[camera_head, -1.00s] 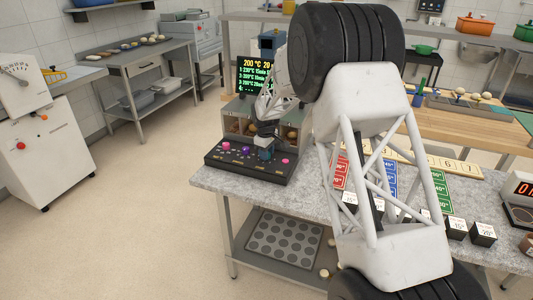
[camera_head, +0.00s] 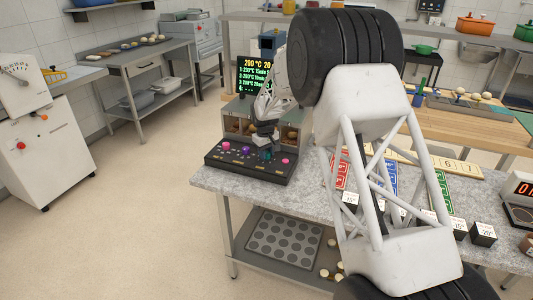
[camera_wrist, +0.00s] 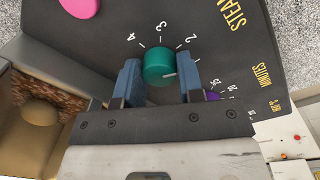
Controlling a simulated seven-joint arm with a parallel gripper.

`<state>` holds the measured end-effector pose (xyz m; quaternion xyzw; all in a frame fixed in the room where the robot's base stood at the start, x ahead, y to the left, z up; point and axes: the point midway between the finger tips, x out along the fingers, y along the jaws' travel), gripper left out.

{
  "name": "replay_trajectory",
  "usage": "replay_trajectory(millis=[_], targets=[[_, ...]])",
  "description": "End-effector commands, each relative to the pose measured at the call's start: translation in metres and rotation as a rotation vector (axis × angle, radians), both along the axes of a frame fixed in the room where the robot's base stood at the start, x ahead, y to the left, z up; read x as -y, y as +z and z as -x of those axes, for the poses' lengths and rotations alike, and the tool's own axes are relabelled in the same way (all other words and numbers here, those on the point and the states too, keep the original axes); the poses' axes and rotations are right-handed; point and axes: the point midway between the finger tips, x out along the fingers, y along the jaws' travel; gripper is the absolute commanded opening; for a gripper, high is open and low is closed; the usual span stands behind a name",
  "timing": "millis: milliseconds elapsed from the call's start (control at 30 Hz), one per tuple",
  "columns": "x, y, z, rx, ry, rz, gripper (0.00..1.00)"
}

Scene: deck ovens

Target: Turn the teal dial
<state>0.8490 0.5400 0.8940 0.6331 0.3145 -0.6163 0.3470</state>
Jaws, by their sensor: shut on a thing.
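The teal dial (camera_wrist: 160,66) sits on the black control panel (camera_wrist: 215,45), with the numbers 2, 3 and 4 printed around it. Its pale pointer line faces the lower right in the wrist view, toward the right finger. My gripper (camera_wrist: 158,82) has its two blue fingers on either side of the dial, shut on it. In the head view my gripper (camera_head: 264,142) is over the panel, and the dial (camera_head: 266,154) is partly hidden beneath it.
A pink knob (camera_head: 287,160) is right of the dial and a purple knob (camera_head: 246,149) is left of it. A display screen (camera_head: 256,75) stands behind the panel. Compartments with round buns (camera_head: 291,134) are close behind my gripper. The grey counter (camera_head: 310,190) continues to the right.

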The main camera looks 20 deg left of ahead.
Motion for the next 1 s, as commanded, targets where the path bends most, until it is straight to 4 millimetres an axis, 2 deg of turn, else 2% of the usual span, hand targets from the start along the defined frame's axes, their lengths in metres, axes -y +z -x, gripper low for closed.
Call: replay_trajectory(millis=[200, 500, 1000], targets=[[-0.0003, 0.0012, -0.0005, 0.002, -0.177, -0.001, 0.11], [-0.0004, 0.0008, -0.0005, 0.001, -0.341, 0.000, 0.11], [-0.0004, 0.0007, -0.0006, 0.001, -0.385, -0.001, 0.11]])
